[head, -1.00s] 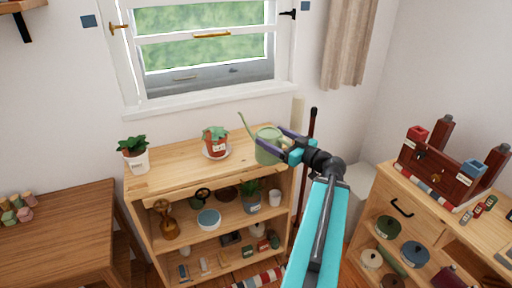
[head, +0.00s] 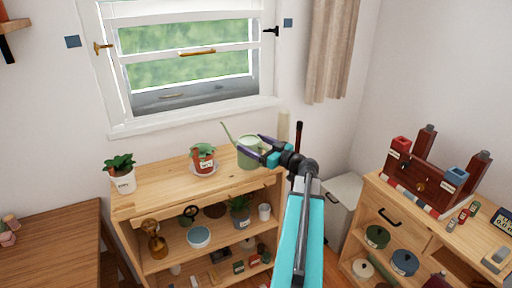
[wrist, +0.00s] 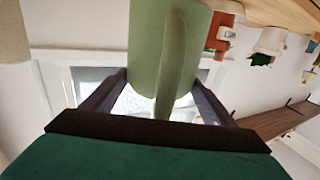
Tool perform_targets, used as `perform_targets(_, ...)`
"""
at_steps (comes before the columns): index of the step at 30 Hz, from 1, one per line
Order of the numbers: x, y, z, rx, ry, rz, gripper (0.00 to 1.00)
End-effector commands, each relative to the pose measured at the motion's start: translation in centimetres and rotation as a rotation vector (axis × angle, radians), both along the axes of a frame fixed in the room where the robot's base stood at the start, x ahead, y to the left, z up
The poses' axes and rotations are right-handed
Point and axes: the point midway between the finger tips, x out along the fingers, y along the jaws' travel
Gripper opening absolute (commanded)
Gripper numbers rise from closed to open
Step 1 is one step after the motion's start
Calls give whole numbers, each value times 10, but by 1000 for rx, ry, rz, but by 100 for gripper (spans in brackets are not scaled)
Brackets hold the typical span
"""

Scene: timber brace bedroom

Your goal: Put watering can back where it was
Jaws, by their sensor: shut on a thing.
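The watering can (head: 249,153) is pale green with a long thin spout pointing up to the left. In the head view it is at the right end of the top of the wooden shelf unit (head: 150,198). My gripper (head: 268,151) is shut on the watering can from the right. In the wrist view the can (wrist: 148,45) fills the middle between my two fingers, its handle facing the camera. I cannot tell whether the can's base touches the shelf top.
A potted plant in a red pot (head: 203,161) stands on a saucer left of the can. A white-potted plant (head: 122,178) stands at the left end. The window (head: 185,60) is behind. A cabinet with a dark red box (head: 425,186) stands at right.

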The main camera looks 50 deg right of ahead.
Motion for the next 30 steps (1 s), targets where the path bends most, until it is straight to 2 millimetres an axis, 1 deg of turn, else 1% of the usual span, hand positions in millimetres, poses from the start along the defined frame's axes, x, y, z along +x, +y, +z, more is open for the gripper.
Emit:
perform_targets(1,6,-4,3,1,-6,1,16)
perform_targets(6,21,-13,1,2,-6,1,16)
perform_targets(18,53,-30,-2,1,-6,1,16)
perform_targets(22,58,-32,-3,1,-6,1,16)
perform_targets(30,59,-32,-3,1,-6,2,16)
